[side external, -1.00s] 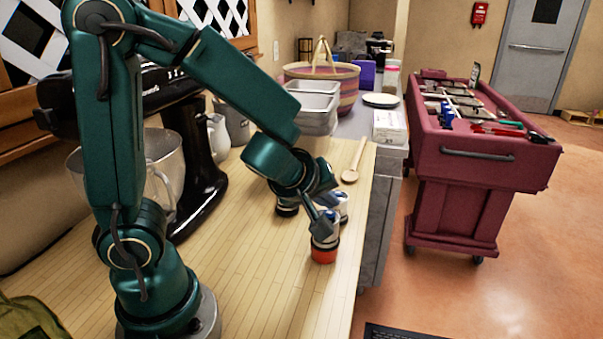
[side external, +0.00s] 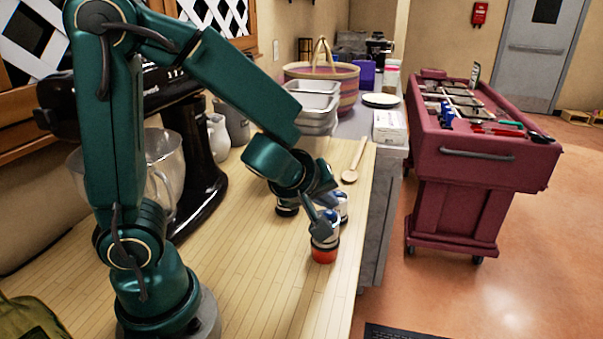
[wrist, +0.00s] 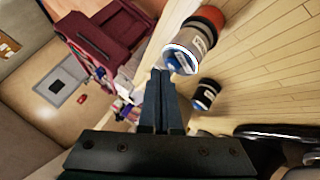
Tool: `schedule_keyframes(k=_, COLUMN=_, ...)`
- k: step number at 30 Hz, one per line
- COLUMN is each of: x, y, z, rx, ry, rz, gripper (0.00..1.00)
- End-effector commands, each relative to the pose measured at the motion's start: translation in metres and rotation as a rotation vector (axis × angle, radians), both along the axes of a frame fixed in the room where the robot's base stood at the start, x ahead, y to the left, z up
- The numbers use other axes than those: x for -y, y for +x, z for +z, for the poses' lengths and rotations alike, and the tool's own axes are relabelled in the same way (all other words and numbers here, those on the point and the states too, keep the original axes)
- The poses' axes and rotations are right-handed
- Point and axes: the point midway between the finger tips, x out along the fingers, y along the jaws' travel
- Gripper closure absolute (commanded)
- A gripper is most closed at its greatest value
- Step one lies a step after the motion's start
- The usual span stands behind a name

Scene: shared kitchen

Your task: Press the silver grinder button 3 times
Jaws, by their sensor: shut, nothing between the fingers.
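Several small cylindrical grinders stand close together on the wooden counter. The nearest has a red base and a silver-grey body (side external: 324,254). In the wrist view it shows a labelled silver body and a blue round top (wrist: 185,52). A second, pale-bodied grinder (side external: 343,205) stands just behind it. A dark one (side external: 287,210) stands to the left; a dark-bodied grinder also shows in the wrist view (wrist: 205,95). My gripper (side external: 322,230) is shut and empty, pointing down at the red-based grinder's top. In the wrist view its fingertips (wrist: 160,74) are beside the blue top; I cannot tell whether they touch.
The wooden counter (side external: 255,280) is clear in front. A wooden spoon (side external: 354,160) and metal pans (side external: 315,105) lie farther back. A black stand mixer (side external: 195,150) is at the left. A red cart (side external: 480,165) stands across the aisle.

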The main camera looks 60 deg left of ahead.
Motion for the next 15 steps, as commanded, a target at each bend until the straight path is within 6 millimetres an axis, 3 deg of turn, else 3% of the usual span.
schedule_keyframes(k=15, x=0.0004, y=0.0004, z=0.0108, rx=0.001, ry=-0.001, rz=-0.002, gripper=1.00)
